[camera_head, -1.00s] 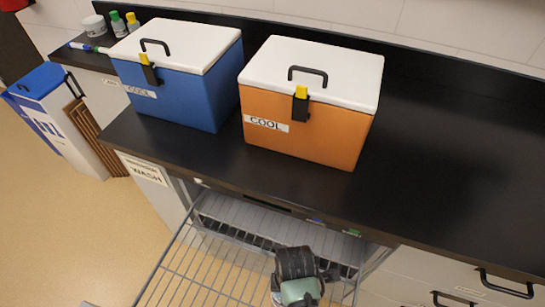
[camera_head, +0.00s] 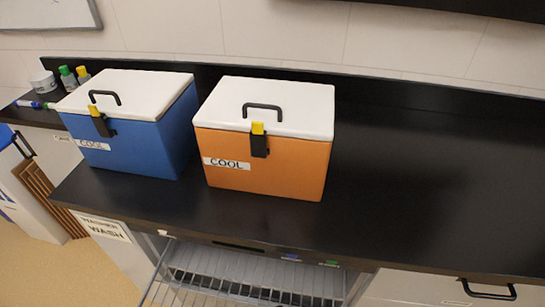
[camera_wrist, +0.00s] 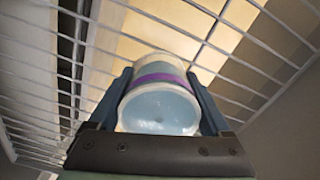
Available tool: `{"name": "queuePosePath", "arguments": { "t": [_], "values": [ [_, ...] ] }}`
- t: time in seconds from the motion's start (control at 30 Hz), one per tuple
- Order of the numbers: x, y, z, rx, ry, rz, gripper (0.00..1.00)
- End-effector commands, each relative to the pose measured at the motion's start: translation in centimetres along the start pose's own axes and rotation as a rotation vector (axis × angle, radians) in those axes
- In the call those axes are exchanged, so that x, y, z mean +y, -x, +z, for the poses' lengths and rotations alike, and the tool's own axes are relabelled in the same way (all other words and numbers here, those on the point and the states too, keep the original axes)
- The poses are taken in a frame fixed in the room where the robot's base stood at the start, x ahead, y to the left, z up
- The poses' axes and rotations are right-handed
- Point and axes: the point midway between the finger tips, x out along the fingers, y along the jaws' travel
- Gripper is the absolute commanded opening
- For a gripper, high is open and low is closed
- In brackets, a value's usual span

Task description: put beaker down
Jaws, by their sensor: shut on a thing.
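In the wrist view, my gripper (camera_wrist: 160,105) is shut on a clear beaker (camera_wrist: 158,106) with a purple band around it. One dark finger is on each side of the beaker, and its round end faces the camera. White wire rack bars (camera_wrist: 255,55) show behind and around it; I cannot tell whether the beaker touches them. In the head view, neither my gripper nor the beaker is visible. The upper part of the pulled-out wire rack (camera_head: 230,272) of the washer shows at the bottom edge.
A blue cool box (camera_head: 140,145) and an orange cool box (camera_head: 265,165), both with white lids shut, stand on the black counter (camera_head: 420,190). The counter's right side is clear. Small bottles (camera_head: 68,77) and a white jar (camera_head: 43,82) stand at the far left.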

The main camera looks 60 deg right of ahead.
Motion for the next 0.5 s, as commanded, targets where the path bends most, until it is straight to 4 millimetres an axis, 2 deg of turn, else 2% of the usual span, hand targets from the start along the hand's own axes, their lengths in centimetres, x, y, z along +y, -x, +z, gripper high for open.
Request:
{"name": "queuePosePath", "arguments": {
  "t": [0.1, 0.13, 0.2, 0.5],
  "values": [
    [0.00, -0.43, -0.02, 0.000, 0.000, 0.000, 0.20],
    [0.01, -0.32, -0.01, 0.000, 0.000, 0.000, 0.87],
    [0.00, -0.29, -0.01, 0.000, 0.000, 0.000, 1.00],
    [0.00, 0.13, 0.01, 0.000, -0.001, 0.000, 1.00]
  ]
}}
